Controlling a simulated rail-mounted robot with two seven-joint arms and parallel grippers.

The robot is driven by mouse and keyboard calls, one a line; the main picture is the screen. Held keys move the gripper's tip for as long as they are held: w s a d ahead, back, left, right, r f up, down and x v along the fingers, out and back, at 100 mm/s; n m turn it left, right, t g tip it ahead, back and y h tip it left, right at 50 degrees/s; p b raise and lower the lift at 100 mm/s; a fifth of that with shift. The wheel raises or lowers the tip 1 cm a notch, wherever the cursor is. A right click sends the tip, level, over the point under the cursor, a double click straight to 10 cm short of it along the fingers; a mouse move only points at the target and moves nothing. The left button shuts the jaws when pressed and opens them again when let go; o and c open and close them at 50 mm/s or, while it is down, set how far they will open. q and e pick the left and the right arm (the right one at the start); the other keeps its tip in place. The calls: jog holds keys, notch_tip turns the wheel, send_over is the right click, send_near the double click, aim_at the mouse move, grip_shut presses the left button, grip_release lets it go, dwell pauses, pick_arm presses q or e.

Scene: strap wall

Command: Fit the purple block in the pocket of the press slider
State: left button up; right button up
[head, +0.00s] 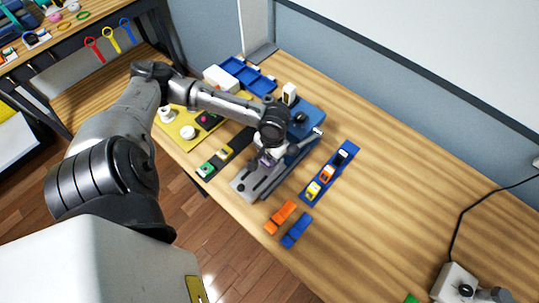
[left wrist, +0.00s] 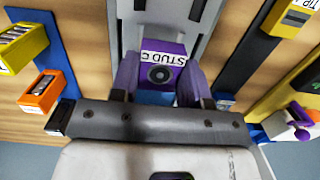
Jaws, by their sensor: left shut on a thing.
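The purple block (left wrist: 185,49) carries a white label starting "STUD" and has a dark round mark on its face. My left gripper (left wrist: 160,82) is shut on it, with a finger on each side in the left wrist view. In the head view the left gripper (head: 266,155) is low over the grey press slider track (head: 250,184), and only a little purple shows. The grey track (left wrist: 203,48) also runs behind the block in the left wrist view. The pocket is hidden, so I cannot tell whether the block touches it. My right gripper is not in view.
The blue press (head: 312,110) stands behind the gripper. A blue strip (head: 347,152) with small coloured blocks lies to the right. Orange (head: 280,217) and blue (head: 297,231) pieces lie near the front edge. A yellow board (head: 184,124) is at left. The table's right side is mostly clear.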

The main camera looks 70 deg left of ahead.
pick_arm(q)
jog(key=shift+f+p, duration=0.35)
jog(key=shift+f, duration=0.2)
jog(key=o, duration=1.1)
jog(key=shift+r, duration=0.2)
jog(key=r, duration=0.4)
jog(key=w+r+p, duration=0.1)
jog(key=r, duration=0.7)
jog(key=shift+w+a+r+p, duration=0.2)
jog(key=shift+a+r+p, duration=0.1)
jog(key=shift+a+r, duration=0.05)
